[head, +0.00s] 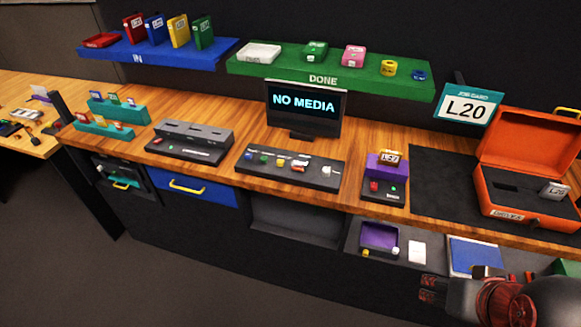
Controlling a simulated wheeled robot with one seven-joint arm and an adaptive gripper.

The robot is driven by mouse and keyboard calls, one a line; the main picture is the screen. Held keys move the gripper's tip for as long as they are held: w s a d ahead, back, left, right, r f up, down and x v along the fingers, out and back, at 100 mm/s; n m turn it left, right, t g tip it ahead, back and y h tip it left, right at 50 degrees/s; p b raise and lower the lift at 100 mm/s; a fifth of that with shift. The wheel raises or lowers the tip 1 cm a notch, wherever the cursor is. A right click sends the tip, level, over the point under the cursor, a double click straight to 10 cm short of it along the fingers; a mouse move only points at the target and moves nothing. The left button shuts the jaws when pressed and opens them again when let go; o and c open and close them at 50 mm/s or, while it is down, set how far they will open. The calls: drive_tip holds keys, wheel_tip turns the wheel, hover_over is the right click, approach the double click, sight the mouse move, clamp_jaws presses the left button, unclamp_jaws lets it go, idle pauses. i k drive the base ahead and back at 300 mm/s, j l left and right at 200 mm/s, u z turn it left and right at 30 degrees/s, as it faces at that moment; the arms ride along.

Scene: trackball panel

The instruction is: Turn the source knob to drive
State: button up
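A dark control panel (249,176) lies on the wooden bench below a monitor (305,105) that reads "NO MEDIA". It carries a row of small coloured controls and a pale knob-like control (327,171) at its right end. The labels are too small to read, so I cannot tell which control is the source knob or where it points. My gripper (440,288) is at the lower right, in front of the bench and well away from the panel.
A grey slotted unit (190,141) stands left of the panel. A purple-topped device (386,165) stands to its right, then an open orange case (525,160) on a dark mat (440,180). Blue and green shelves (330,76) hang above.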

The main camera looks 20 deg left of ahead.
sight(326, 171)
drive_tip(key=i+j, duration=0.3)
drive_tip(key=j, duration=0.15)
drive_tip(key=i+j, duration=0.3)
drive_tip(key=j, duration=0.2)
drive_tip(key=i+j, duration=0.3)
drive_tip(key=j, duration=0.15)
